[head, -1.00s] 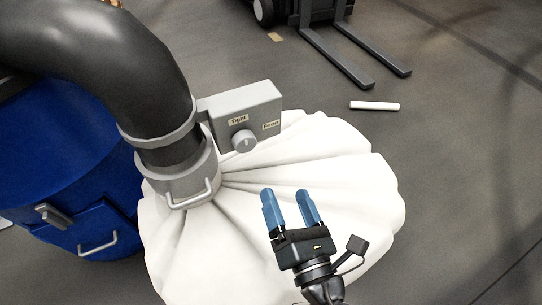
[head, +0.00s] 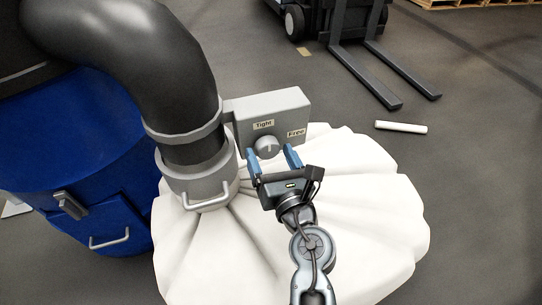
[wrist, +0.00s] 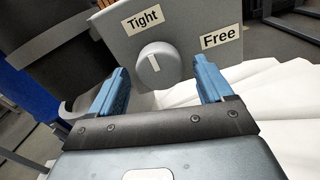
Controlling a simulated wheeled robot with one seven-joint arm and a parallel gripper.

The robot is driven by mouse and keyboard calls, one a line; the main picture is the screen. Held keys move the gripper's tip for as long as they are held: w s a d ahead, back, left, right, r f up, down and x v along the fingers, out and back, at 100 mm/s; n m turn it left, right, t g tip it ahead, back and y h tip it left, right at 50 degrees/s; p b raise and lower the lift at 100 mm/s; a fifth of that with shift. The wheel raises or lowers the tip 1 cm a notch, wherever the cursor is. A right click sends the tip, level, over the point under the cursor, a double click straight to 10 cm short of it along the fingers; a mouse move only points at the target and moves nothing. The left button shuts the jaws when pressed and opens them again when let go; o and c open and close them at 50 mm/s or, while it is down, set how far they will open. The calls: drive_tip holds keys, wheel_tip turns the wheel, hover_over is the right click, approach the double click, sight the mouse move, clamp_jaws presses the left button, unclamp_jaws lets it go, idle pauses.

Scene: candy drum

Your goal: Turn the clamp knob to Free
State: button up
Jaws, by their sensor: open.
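The clamp knob (head: 267,147) is a round grey dial on the front of a grey box (head: 293,103) beside the hose collar. The knob also shows in the wrist view (wrist: 158,65), with a pale pointer line that points up, toward the "Tight" label (wrist: 143,20). The "Free" label (wrist: 221,38) is to the right of the knob. My gripper (head: 272,157) is open, with its blue fingers just in front of the knob. In the wrist view the fingers (wrist: 160,88) stand to the left and right below the knob, with nothing between them. They look apart from the knob.
A white bag (head: 370,220) spreads below the box and my arm. The black hose (head: 160,60) and its grey collar (head: 198,183) stand left of the box, with a blue drum (head: 90,160) behind. A forklift (head: 340,30) and a white tube (head: 401,127) are at the back right.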

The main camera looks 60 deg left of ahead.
drive_tip(key=shift+a, duration=0.2)
drive_tip(key=shift+c, duration=0.2)
drive_tip(key=c, duration=1)
